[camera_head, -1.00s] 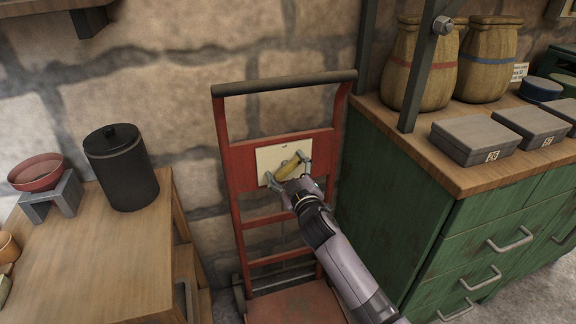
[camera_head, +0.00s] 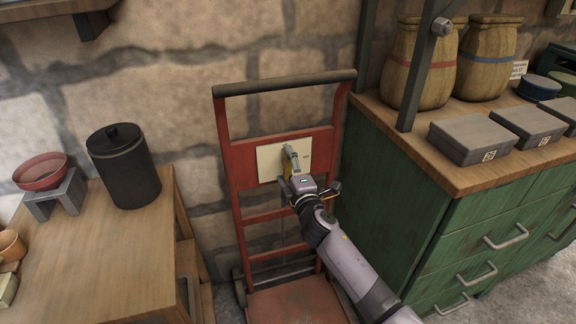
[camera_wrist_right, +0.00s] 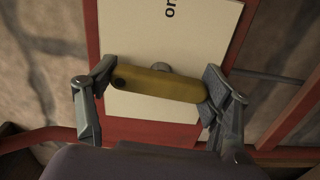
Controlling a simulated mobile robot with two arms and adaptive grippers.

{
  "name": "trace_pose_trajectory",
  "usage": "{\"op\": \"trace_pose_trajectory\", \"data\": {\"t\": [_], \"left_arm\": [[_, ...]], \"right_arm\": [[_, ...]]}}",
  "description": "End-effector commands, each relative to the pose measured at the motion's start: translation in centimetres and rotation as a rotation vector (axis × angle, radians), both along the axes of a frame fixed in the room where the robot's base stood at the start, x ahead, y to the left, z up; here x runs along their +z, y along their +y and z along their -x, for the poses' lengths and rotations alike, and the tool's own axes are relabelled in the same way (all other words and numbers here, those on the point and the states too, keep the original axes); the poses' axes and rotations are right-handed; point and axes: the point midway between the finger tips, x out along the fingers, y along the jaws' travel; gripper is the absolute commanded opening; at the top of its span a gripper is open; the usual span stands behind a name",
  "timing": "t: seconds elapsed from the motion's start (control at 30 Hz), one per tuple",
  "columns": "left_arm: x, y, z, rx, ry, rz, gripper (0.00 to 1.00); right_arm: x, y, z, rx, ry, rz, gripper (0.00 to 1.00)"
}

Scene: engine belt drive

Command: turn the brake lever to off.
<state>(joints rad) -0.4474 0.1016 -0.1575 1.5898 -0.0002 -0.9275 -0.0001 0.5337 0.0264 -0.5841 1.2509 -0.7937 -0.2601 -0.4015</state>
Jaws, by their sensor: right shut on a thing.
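The brake lever (camera_wrist_right: 160,84) is a yellow bar on a round grey pivot, in front of a cream plate (camera_head: 268,163) on the red hand truck (camera_head: 242,172). In the right wrist view the lever lies across the picture, tilted slightly, with one end at each finger. My right gripper (camera_wrist_right: 160,80) is shut on it, the fingers clasping its two ends. In the head view my right gripper (camera_head: 291,172) covers most of the lever; only a little yellow shows. Lettering on the plate is partly cut off in the wrist view. My left gripper is not in view.
A green cabinet (camera_head: 385,165) stands close on the right, with grey boxes (camera_head: 470,140) and sacks (camera_head: 487,60) on top. A wooden table (camera_head: 90,255) with a black canister (camera_head: 124,170) is on the left. A stone wall (camera_head: 190,70) is behind the truck.

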Motion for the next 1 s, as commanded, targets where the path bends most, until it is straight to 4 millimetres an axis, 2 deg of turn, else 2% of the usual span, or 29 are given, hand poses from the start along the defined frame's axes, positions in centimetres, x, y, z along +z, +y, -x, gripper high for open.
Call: {"op": "trace_pose_trajectory", "data": {"t": [0.3, 0.77, 0.8, 1.0], "left_arm": [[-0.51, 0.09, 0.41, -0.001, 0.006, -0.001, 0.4], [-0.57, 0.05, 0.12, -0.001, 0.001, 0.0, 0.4], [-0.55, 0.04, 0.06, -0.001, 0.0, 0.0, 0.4], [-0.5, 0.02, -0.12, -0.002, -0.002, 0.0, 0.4]], "right_arm": [[-0.15, 0.05, 0.05, 0.001, -0.026, 0.087, 0.46], [-0.2, 0.04, 0.06, 0.001, -0.029, 0.1, 0.46], [-0.2, 0.03, 0.05, 0.001, -0.029, 0.099, 0.76], [-0.14, 0.01, 0.04, 0.0, -0.029, 0.097, 0.89]]}}
